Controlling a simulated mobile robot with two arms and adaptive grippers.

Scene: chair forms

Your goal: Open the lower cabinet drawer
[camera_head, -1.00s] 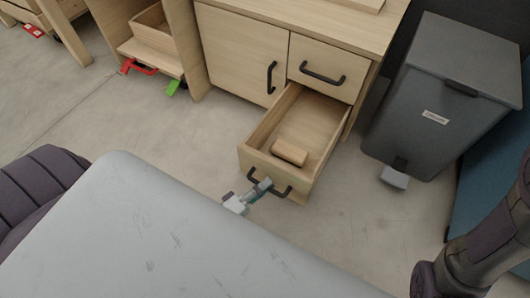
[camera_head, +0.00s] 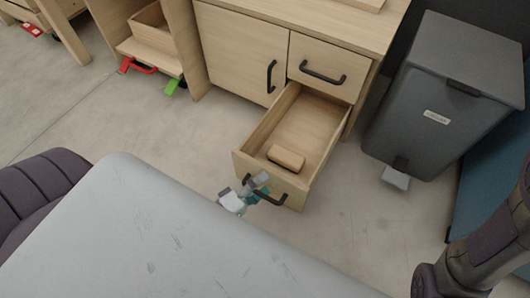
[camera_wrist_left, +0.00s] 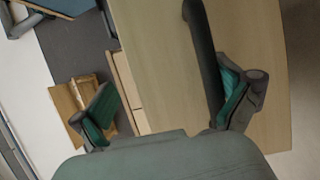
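The lower cabinet drawer (camera_head: 310,128) stands pulled well out, below a closed upper drawer (camera_head: 328,66). Its front carries a black bar handle (camera_head: 276,198). A small wooden block (camera_head: 286,157) lies inside. My left gripper (camera_head: 250,189) is at the left part of this handle, partly hidden by my grey body. In the left wrist view its two green-padded fingers (camera_wrist_left: 168,88) are wide apart. The dark handle (camera_wrist_left: 203,55) lies between them, close against the right finger and far from the left one. My right gripper is out of view; only part of its arm shows at lower right.
A grey bin (camera_head: 440,90) with a pedal stands right of the cabinet. A cabinet door (camera_head: 240,55) left of the drawers is closed. Shelving with a red handle (camera_head: 138,67) and a green one (camera_head: 172,87) stands at upper left. The floor left of the drawer is clear.

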